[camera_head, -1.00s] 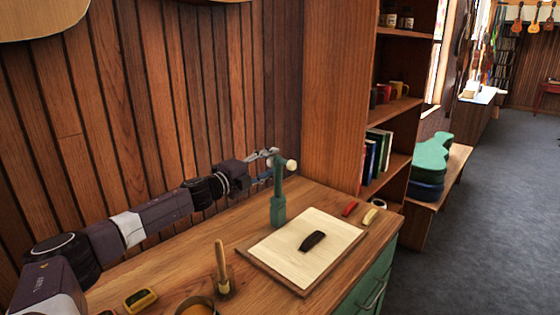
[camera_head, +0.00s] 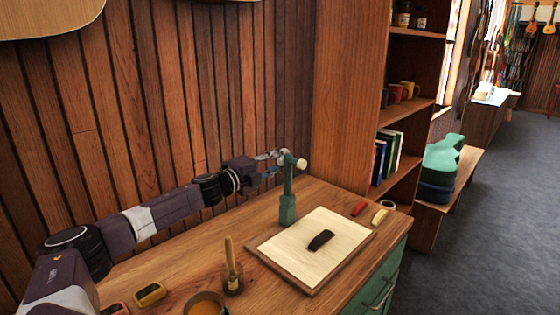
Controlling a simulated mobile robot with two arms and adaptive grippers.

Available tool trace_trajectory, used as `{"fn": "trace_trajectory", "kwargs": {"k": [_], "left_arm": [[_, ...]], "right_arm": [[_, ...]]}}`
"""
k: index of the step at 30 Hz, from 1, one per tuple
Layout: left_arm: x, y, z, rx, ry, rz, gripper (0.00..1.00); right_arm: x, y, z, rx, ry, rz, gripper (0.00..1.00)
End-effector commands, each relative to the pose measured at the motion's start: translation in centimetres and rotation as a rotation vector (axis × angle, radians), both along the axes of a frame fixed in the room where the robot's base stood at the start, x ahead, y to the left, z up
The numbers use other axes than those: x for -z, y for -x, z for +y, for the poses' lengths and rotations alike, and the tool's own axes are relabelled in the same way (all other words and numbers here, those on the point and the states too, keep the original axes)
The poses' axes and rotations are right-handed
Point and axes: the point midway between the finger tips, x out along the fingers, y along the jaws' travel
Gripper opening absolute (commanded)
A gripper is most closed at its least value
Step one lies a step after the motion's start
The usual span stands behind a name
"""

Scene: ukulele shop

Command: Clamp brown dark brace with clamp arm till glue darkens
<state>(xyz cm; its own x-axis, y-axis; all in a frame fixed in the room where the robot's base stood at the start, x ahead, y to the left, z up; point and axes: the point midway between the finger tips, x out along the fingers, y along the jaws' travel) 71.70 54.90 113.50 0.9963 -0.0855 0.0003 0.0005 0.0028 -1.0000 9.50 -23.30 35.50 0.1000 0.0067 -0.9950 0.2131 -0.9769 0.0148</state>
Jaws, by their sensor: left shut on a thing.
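The dark brown brace (camera_head: 320,240) lies on a pale board (camera_head: 299,270) on the workbench. A green clamp (camera_head: 288,208) stands upright at the board's back left edge, with a cream knob (camera_head: 302,163) at its raised top. The clamp arm is up, apart from the brace. My left gripper (camera_head: 275,161) reaches in from the left and is shut on the top of the clamp, at the clamp arm; its fingertips are small and partly hidden there. No glue colour can be made out around the brace. My right gripper is not in view.
A brush (camera_head: 231,262) stands upright in a small holder, near an amber-filled bowl (camera_head: 205,306) at the front. A yellow-topped block (camera_head: 149,293) lies to its left. Red (camera_head: 359,208) and cream (camera_head: 380,216) pieces lie right of the board. A shelf unit (camera_head: 345,95) stands behind the bench.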

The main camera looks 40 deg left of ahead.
Motion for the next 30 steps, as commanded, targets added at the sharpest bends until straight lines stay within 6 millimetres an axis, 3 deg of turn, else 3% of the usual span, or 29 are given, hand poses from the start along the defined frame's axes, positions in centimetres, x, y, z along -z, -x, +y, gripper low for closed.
{"fn": "trace_trajectory", "kwargs": {"k": [8, 21, 30], "left_arm": [[-0.3, 0.1, -1.2, 0.000, -0.091, -0.010, 0.00], [-0.4, 0.4, -5.4, 0.000, -0.410, -0.038, 0.00], [0.0, 0.6, -7.3, -0.001, -0.564, -0.051, 0.00]], "right_arm": [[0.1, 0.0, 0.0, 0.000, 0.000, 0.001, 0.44], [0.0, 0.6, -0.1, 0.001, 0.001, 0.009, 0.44], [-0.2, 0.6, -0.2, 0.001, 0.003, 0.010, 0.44]]}}
